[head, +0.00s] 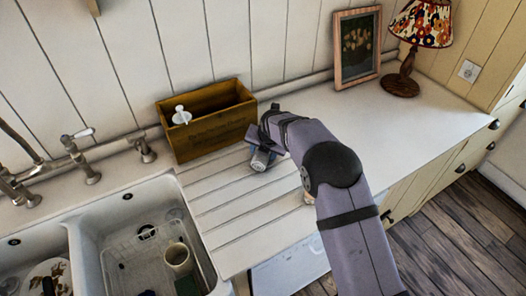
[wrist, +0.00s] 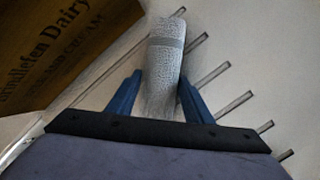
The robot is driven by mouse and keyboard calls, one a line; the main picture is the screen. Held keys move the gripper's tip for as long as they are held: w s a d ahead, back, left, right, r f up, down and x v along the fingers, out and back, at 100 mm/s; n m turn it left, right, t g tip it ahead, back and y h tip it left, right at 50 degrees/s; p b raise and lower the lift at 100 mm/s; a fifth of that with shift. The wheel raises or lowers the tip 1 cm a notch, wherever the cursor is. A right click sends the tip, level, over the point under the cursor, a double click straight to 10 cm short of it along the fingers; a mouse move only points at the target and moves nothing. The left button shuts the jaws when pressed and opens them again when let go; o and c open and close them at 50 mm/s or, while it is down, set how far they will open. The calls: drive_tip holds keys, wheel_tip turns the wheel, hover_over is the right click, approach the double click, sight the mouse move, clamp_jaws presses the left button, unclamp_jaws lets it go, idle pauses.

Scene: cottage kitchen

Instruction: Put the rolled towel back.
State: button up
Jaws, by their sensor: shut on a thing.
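The rolled towel (wrist: 165,58) is a grey-white roll with a darker band near its far end. My gripper (wrist: 160,84) is shut on it, with one blue finger on each side. In the head view the towel (head: 261,160) shows only in small part, its rest hidden by my gripper (head: 266,146). It is just right of and in front of the wooden box (head: 213,138), over the grooved drainboard. I cannot tell whether it touches the board. The box, with dark lettering, also shows at the upper left of the wrist view (wrist: 60,45).
The sink (head: 122,235) with a cup (head: 178,258) and taps (head: 80,160) are left. A picture frame (head: 357,47) and lamp (head: 402,82) stand back right. The right counter is clear.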

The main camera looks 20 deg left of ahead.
drive_tip(key=shift+f, duration=0.15)
drive_tip(key=o, duration=1.1)
drive_tip(key=shift+o, duration=0.2)
drive_tip(key=shift+r, duration=0.25)
drive_tip(key=shift+s+d+r, duration=0.1)
drive_tip(key=shift+r, duration=0.2)
drive_tip(key=b+v, duration=0.3)
drive_tip(key=v, duration=0.8)
drive_tip(key=shift+b, duration=0.3)
drive_tip(key=shift+s+d, duration=0.1)
